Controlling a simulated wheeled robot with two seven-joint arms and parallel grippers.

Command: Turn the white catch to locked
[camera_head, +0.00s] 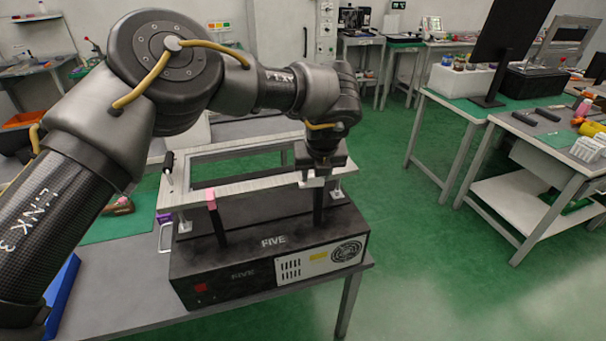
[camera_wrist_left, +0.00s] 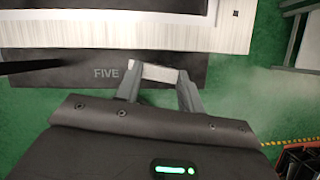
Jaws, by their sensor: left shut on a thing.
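The white catch (camera_head: 311,181) is at the front right of the light frame, at the top of a dark upright on the black box (camera_head: 225,262) marked FIVE. My left gripper (camera_head: 318,174) comes down on it from above. In the left wrist view, the white catch (camera_wrist_left: 158,73) lies between the two fingertips of my left gripper (camera_wrist_left: 158,78), which is shut on it. The gripper partly hides the catch in the head view. No locked marking can be made out. My right gripper is in neither view.
A pink-topped catch (camera_head: 211,198) stands on another dark upright to the left. The light rectangular frame (camera_head: 245,186) lies just behind both catches. A blue bin (camera_head: 63,293) is at the lower left. Green floor (camera_head: 420,270) is open to the right of the table.

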